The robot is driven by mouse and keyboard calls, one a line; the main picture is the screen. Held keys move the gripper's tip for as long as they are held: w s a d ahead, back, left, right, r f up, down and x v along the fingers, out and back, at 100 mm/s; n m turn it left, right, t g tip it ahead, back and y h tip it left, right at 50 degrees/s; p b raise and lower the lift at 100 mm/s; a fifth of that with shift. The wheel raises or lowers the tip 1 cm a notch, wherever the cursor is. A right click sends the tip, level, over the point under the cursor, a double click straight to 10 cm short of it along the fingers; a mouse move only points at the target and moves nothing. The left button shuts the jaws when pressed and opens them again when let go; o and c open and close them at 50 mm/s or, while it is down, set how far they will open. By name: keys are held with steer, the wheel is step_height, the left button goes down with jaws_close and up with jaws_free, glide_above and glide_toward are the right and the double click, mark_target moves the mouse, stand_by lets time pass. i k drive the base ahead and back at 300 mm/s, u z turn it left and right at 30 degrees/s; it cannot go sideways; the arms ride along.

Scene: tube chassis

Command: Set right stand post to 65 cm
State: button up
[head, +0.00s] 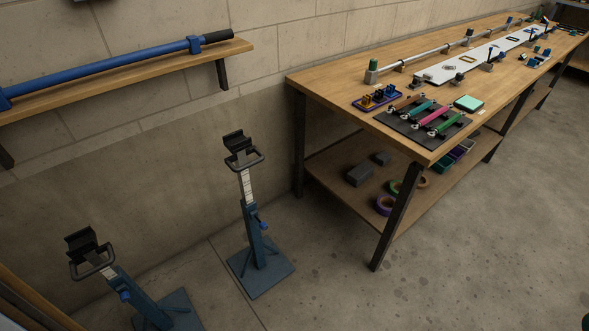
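The right stand (252,235) is upright on the floor on a flat square blue base. Its pale inner post (247,187) with dark scale marks rises out of the blue sleeve. The numbers are too small to read. A blue clamp knob (263,225) sits on the right side of the sleeve. A black loop handle (244,161) and a black cradle (239,141) top the post. The cradle is empty. The left stand (140,295) is of the same kind, with only a short piece of pale post showing. My gripper is not in view.
A long workbench (330,85) with tools and a lower shelf stands at the right. A wall shelf (150,80) holding a blue bar (110,63) hangs above the stands. Bare floor (320,280) lies between the right stand and the bench.

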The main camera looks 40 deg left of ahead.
mark_target(237, 145)
steer(key=u, duration=0.95)
steer(key=i, duration=0.85)
steer(key=u, duration=0.3)
